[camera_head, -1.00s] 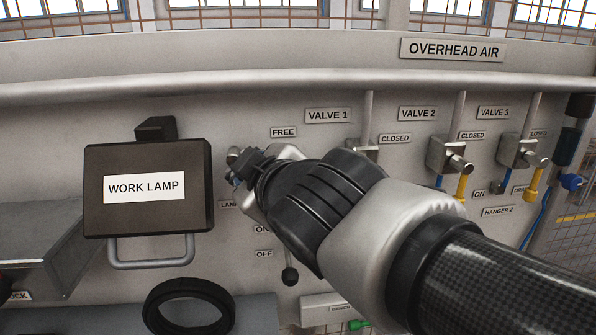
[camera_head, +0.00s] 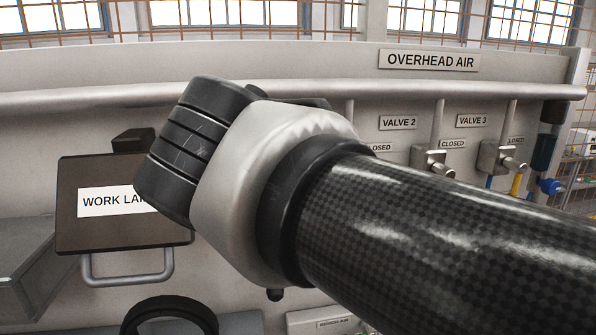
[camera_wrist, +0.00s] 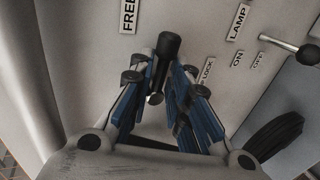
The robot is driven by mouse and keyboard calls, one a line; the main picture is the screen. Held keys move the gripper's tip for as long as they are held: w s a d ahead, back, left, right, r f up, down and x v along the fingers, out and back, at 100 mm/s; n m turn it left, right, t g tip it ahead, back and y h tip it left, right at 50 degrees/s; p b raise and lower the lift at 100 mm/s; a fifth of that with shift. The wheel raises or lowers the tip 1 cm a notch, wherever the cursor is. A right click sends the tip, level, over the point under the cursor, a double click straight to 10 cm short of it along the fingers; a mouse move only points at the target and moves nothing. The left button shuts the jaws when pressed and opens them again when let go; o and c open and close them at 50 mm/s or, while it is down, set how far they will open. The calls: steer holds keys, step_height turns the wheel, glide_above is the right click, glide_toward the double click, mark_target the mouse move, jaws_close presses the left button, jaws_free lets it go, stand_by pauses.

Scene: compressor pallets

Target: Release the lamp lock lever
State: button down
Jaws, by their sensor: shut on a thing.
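The lamp lock lever (camera_wrist: 168,46) shows in the wrist view as a black knobbed handle between the blue-padded fingers of my gripper (camera_wrist: 162,75). My gripper is shut on it, and its black end sticks up past the fingertips. The FREE label (camera_wrist: 128,16) is to the upper left of the lever. The LOCK label (camera_wrist: 207,71) is to its right, partly hidden by a finger. In the head view my wrist and forearm cover the lever and fingers. The work lamp (camera_head: 68,228) is a dark box left of my wrist, its label partly covered.
An ON/OFF lamp switch lever (camera_wrist: 308,53) with a black knob is at the right of the wrist view. A black ring (camera_head: 170,308) lies below the lamp. Valve 2 (camera_head: 432,160) and valve 3 (camera_head: 502,157) are on the panel at right. A rail (camera_head: 300,92) crosses above.

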stand_by(0.3)
steer(key=c, duration=1.7)
jaws_free()
